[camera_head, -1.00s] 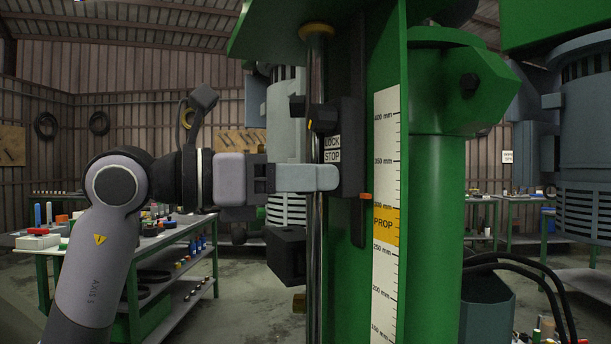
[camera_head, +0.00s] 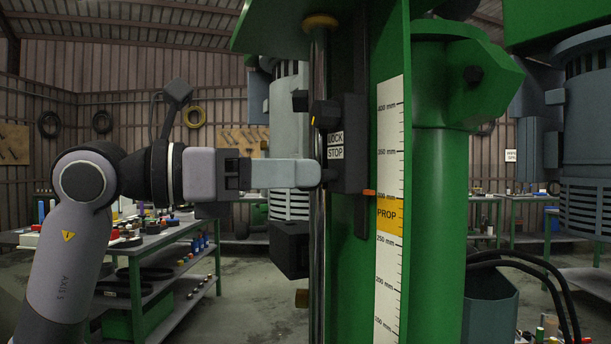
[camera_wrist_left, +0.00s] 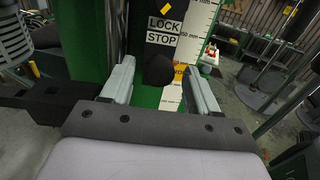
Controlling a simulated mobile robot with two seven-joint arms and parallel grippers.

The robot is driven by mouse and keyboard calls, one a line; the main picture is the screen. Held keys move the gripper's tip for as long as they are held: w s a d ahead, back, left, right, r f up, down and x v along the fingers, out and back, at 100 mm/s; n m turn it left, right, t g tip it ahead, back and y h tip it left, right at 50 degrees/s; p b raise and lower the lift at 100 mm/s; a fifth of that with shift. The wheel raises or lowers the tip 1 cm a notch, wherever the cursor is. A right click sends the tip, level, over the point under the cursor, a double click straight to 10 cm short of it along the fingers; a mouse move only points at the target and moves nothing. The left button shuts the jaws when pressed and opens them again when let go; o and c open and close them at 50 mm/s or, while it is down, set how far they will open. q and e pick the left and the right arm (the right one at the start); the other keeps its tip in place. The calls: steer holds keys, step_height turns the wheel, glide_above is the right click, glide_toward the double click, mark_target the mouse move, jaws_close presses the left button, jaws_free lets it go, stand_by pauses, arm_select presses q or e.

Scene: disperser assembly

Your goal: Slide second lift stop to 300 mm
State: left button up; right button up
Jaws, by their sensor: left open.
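The black lift stop (camera_head: 349,150) with the LOCK STOP label is on the green column, beside the steel rod. Its orange pointer (camera_head: 369,192) is at about the 300 mm mark of the white scale (camera_head: 389,280), just above the yellow PROP band. A dark round knob (camera_head: 327,115) shows on the stop's upper left. My left gripper (camera_head: 318,173) is at the stop's left side. In the left wrist view its two fingers (camera_wrist_left: 160,90) are apart, with a dark round knob (camera_wrist_left: 158,70) ahead between them. The label (camera_wrist_left: 163,32) shows above. My right gripper is not in view.
A dark block (camera_head: 290,248) sits below the left gripper, left of the rod (camera_head: 317,270). A workbench with tools (camera_head: 150,240) stands at the left. Black hoses (camera_head: 525,262) curve at the lower right. Floor between bench and column looks clear.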

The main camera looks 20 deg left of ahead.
arm_select(q)
steer(key=v, duration=0.4)
steer(key=shift+s+a, duration=0.1)
stand_by(0.4)
